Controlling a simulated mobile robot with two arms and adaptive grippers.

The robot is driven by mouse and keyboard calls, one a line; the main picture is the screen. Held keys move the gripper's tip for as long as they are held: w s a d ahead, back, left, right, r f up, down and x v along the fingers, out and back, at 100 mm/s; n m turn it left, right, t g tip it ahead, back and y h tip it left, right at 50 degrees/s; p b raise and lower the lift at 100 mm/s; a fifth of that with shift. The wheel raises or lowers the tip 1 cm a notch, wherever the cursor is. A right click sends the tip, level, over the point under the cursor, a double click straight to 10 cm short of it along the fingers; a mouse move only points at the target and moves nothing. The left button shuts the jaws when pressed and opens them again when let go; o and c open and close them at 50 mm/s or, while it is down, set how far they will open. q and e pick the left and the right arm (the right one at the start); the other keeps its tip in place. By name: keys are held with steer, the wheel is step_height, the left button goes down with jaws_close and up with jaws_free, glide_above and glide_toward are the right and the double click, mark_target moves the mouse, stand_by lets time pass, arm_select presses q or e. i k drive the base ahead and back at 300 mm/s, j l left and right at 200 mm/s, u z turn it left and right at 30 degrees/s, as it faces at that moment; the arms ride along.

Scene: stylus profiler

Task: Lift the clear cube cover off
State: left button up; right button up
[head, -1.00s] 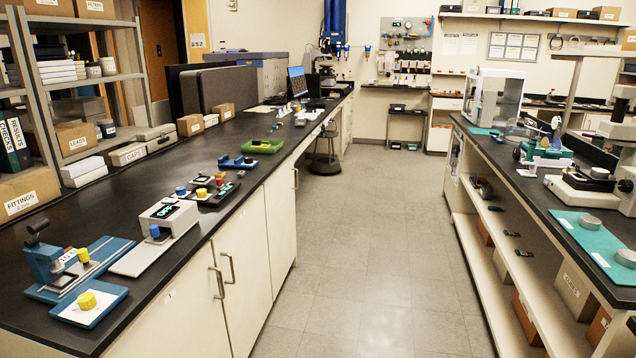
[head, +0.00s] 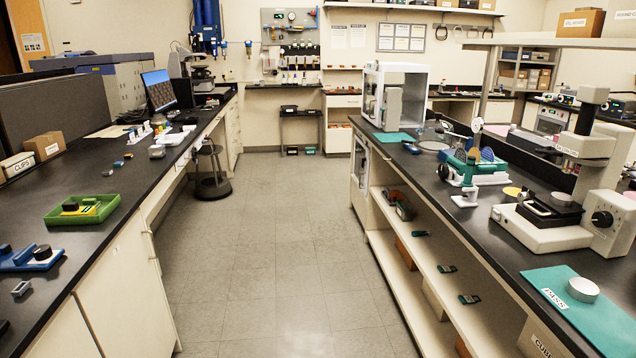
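I cannot tell for certain which thing is the clear cube cover. A white-framed box with see-through panels (head: 398,92) stands upright at the far end of the right bench (head: 480,215). A small grey, square, open-looking piece (head: 21,288) lies on the left bench, too small to make out well. A white instrument with a dark stage and a black knob (head: 565,210) stands on the right bench. Neither of my grippers is in view.
A floor aisle (head: 270,260) runs clear between the benches. A dark stool (head: 211,175) stands by the left bench. A green tray (head: 82,210) and a blue fixture (head: 32,257) are on the left bench. A teal mat (head: 590,320) with a metal disc (head: 583,290) is near right.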

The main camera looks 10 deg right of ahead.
mark_target(159, 150)
steer(key=i+z, duration=0.1)
steer(key=i, duration=0.95)
steer(key=i+j+z, duration=0.1)
steer(key=i, duration=0.9)
steer(key=i+z, duration=0.45)
steer(key=i+j+z, duration=0.25)
steer(key=i+z, duration=0.15)
steer(key=i+j+z, duration=0.45)
steer(key=i+u, duration=0.15)
steer(key=u, duration=2.05)
steer(key=i+j+u, duration=0.15)
steer(key=i+u, duration=0.15)
steer(key=u, duration=0.15)
steer(key=i+u, duration=0.65)
steer(key=u, duration=0.2)
